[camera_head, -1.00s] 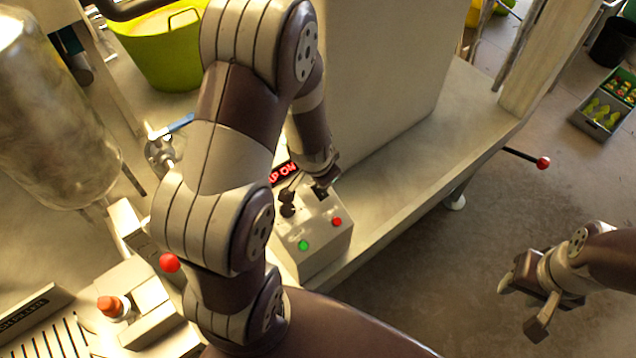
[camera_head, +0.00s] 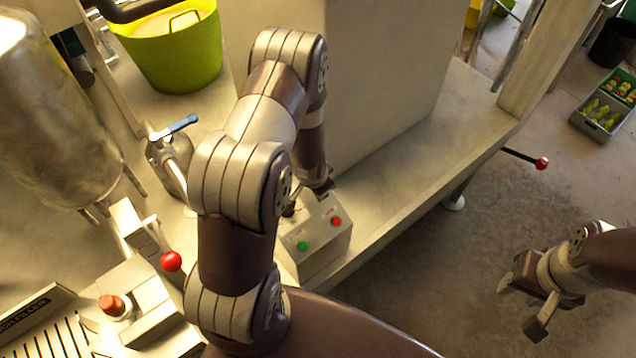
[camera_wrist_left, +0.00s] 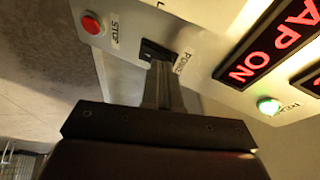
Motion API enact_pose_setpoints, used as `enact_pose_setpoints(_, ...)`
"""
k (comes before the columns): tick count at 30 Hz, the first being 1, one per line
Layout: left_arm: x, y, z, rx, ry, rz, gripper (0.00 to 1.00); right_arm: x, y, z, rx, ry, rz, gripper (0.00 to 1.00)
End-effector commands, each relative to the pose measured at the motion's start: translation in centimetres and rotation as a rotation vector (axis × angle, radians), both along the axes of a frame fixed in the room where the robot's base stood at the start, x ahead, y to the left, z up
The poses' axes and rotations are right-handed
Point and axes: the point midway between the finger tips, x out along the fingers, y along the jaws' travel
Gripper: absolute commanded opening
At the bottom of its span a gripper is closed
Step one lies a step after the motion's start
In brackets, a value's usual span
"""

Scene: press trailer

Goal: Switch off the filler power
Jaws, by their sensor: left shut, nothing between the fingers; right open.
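The control box (camera_head: 325,247) has a green button (camera_head: 303,245) and a red button (camera_head: 336,221) on top. In the left wrist view, the dark power switch (camera_wrist_left: 153,50) sits beside a partly hidden label. The red stop button (camera_wrist_left: 92,23) is to its left. A red lit display (camera_wrist_left: 268,48) reading "AP ON" and a lit green lamp (camera_wrist_left: 268,105) are to its right. My left gripper (camera_wrist_left: 163,70) is shut and empty, its tips at the switch; I cannot tell whether they touch. My right gripper (camera_head: 520,306) is open and empty above the floor at right.
A tall cabinet (camera_head: 385,80) stands behind the box on the pale bench (camera_head: 440,165). To the left are a red-knobbed lever (camera_head: 171,261), an orange-red button (camera_head: 111,305), a blue-handled valve (camera_head: 180,126) and a metal tank (camera_head: 50,110). A yellow-green bucket (camera_head: 175,50) stands at the back.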

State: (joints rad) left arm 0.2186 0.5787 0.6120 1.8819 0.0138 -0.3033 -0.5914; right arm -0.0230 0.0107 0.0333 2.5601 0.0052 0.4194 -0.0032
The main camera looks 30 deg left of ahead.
Motion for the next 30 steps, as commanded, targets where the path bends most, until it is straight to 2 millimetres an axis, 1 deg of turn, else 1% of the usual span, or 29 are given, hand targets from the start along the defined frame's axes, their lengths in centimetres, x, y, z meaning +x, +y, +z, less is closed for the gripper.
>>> enact_pose_setpoints(2,0.0,0.1,-0.2,0.0,0.0,0.0,0.0,0.0,0.0,-0.2,0.0,0.0,0.0,0.43)
enact_pose_setpoints(5,0.2,0.6,-1.2,0.0,-0.001,0.001,0.0,0.0,0.0,-1.4,0.0,0.0,0.0,0.43)
enact_pose_setpoints(6,0.2,0.5,-0.5,0.0,-0.001,0.0,0.0,0.0,0.0,-0.8,0.0,0.001,0.0,0.43)
enact_pose_setpoints(7,0.2,0.5,-0.5,0.0,-0.001,0.0,0.0,0.0,0.0,-0.8,0.0,0.0,0.0,0.43)
enact_pose_setpoints(14,0.1,0.3,-0.5,-0.001,0.0,-0.001,0.0,0.0,0.0,-0.7,0.0,0.0,0.0,0.43)
enact_pose_setpoints(24,-0.4,-1.0,-0.6,0.0,-0.001,-0.001,0.0,0.0,0.0,-0.7,0.0,0.0,0.0,0.43)
enact_pose_setpoints(30,-0.4,-1.0,-0.6,0.0,-0.001,0.0,0.0,0.0,0.0,-0.7,0.0,0.0,0.0,0.43)
